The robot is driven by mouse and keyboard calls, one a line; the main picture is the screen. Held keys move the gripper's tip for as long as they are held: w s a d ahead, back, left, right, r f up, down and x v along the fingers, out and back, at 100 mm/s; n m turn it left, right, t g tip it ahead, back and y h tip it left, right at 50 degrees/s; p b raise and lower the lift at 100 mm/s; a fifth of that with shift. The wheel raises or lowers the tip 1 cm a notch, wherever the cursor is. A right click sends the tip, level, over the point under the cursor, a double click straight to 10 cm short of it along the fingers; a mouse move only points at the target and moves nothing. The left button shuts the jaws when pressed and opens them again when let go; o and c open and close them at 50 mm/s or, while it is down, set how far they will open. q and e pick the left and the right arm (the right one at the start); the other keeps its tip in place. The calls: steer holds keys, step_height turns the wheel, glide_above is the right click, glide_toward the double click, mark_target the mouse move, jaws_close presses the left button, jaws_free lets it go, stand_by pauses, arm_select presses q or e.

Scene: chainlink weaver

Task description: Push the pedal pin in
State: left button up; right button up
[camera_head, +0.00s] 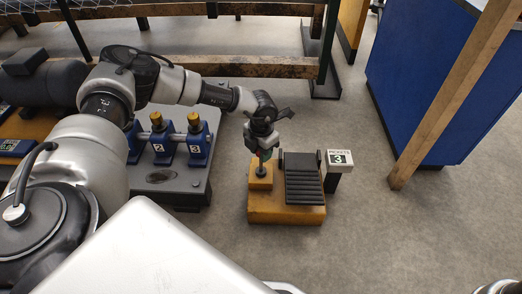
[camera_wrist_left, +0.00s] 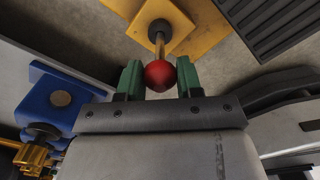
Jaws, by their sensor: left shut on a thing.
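The pedal pin is a brass rod with a red ball knob (camera_wrist_left: 160,75). It stands in a dark collar (camera_wrist_left: 160,27) on a yellow block, beside the ribbed black pedal (camera_head: 303,182) on a yellow base (camera_head: 287,215). My left gripper (camera_wrist_left: 160,80) is above the block with its green fingers on both sides of the knob, shut on it. In the head view the left gripper (camera_head: 265,152) points down over the block (camera_head: 260,184) and hides most of the pin. A length of rod shows between knob and collar.
A small post with a "3" sign (camera_head: 340,158) stands right of the pedal. Blue numbered blocks with yellow knobs (camera_head: 194,142) stand on a grey plate (camera_head: 183,198) at left. A wooden beam (camera_head: 450,100) and blue cabinet (camera_head: 430,70) are at right. Floor in front is clear.

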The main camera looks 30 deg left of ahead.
arm_select(q)
jaws_close()
step_height(320, 180, down, 5)
steer(key=shift+r+b, duration=0.1)
steer(key=shift+b, duration=0.4)
steer(key=shift+s, duration=0.1)
steer(key=o, duration=0.6)
jaws_free()
steer(key=o, duration=0.4)
